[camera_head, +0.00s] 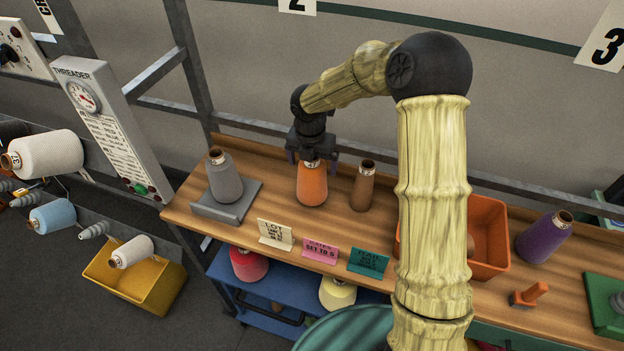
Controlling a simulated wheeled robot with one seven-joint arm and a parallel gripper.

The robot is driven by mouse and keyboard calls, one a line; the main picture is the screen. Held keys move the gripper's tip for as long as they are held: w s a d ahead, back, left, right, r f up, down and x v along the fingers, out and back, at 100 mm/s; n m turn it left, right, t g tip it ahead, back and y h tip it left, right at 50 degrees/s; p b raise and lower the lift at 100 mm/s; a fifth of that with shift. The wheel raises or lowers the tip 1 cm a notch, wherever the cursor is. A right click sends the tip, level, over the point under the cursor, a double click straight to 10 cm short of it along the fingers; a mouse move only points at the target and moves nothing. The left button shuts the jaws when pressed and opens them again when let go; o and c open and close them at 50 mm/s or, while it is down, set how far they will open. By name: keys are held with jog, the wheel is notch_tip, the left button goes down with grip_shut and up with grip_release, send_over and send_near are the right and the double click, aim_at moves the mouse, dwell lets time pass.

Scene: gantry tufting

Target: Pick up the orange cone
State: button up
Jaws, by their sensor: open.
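The orange cone (312,187) stands upright on the wooden shelf, between a grey cone and a brown cone. Its narrow top carries a pale tube end with a dark marking. My gripper (312,158) is right above the cone's top, pointing down, with its dark fingers apart on either side. The fingers partly overlap the tube end in the picture. I cannot tell whether they touch it.
A grey cone (225,178) sits on a grey stand (237,212) to the left. A brown cone (362,187) stands close on the right. Small signs (275,234) line the front edge. An orange bin (489,222) and a purple cone (543,237) are farther right.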

jog(key=c, duration=1.4)
notch_tip(320, 180, up, 10)
jog(key=shift+r+b, duration=0.1)
jog(key=shift+b, duration=1.1)
